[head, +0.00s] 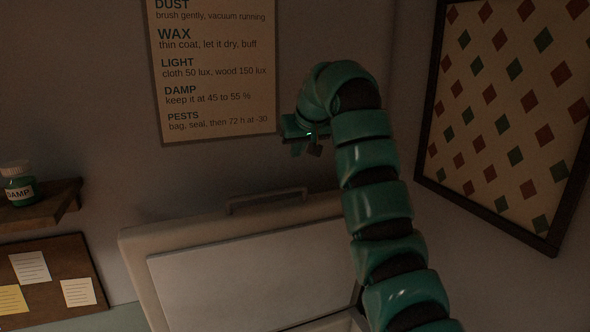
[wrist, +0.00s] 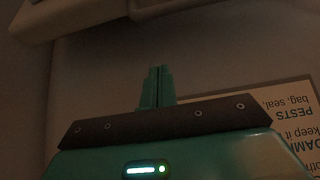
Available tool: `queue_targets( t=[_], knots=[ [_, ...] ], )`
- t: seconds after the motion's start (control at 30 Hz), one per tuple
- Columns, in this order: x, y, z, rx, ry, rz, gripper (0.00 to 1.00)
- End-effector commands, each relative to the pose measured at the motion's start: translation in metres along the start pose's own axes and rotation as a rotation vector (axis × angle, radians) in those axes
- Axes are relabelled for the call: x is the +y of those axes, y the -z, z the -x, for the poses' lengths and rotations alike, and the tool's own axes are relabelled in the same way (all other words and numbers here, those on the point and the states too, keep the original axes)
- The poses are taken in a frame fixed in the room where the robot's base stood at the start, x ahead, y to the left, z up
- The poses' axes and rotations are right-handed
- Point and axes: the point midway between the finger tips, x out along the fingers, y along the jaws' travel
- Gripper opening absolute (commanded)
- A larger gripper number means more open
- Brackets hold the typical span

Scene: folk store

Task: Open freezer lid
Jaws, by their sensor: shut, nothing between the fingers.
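The freezer lid (head: 185,235) is raised and leans back near the wall, its pale inner panel (head: 245,275) facing me. Its handle (head: 265,197) is at the top edge. Below it, a sliver of the freezer's opening shows at the bottom edge of the head view, partly behind my arm. My gripper (head: 306,149) is above the lid's top edge, to the right of the handle and apart from it. In the wrist view, my gripper (wrist: 157,70) has its fingers together with nothing between them. The lid's edge (wrist: 75,18) shows at the upper left there.
A care-rules poster (head: 215,75) hangs on the wall behind my gripper. A framed diamond-pattern panel (head: 500,120) hangs at the right. A wooden shelf (head: 50,205) with a DAMP jar (head: 20,187) and a note board (head: 50,270) are at the left.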

Motion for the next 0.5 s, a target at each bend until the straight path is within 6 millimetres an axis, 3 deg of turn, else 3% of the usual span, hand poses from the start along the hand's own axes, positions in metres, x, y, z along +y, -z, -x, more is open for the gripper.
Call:
queue_targets(
  t=[0.5],
  knots=[
    [0.0,-0.001,-0.073,-0.005,0.0,-0.003,0.0]
  ],
)
